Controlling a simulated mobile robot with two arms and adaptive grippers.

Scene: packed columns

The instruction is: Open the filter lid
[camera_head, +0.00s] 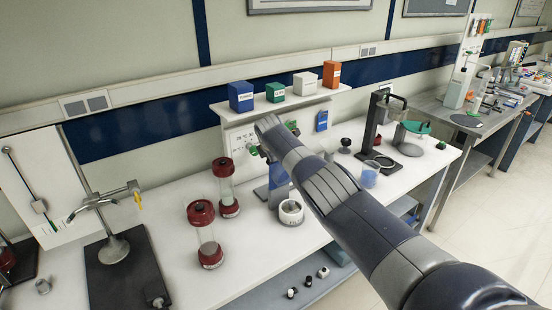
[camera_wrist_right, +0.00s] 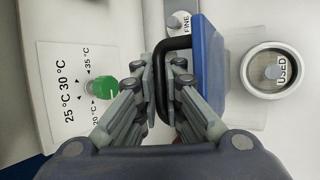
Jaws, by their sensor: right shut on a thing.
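In the right wrist view, a blue lid (camera_wrist_right: 208,60) with a black bar handle (camera_wrist_right: 160,52) sits beside a clear-walled vessel. My right gripper (camera_wrist_right: 162,80) is shut on the black handle, one finger on each side of it. My fingers cover part of the handle and the lid's lower part. In the head view, the blue part (camera_head: 279,176) shows only partly beside my right arm, and the arm hides the right gripper. How far the lid is open cannot be told. My left gripper is not in view.
A green dial (camera_wrist_right: 103,88) on a temperature panel is left of my fingers. A round "USED" jar (camera_wrist_right: 275,70) is right of the lid. Two red-capped columns (camera_head: 206,233) stand on the white bench. Small boxes (camera_head: 241,96) line the shelf. The front bench is partly clear.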

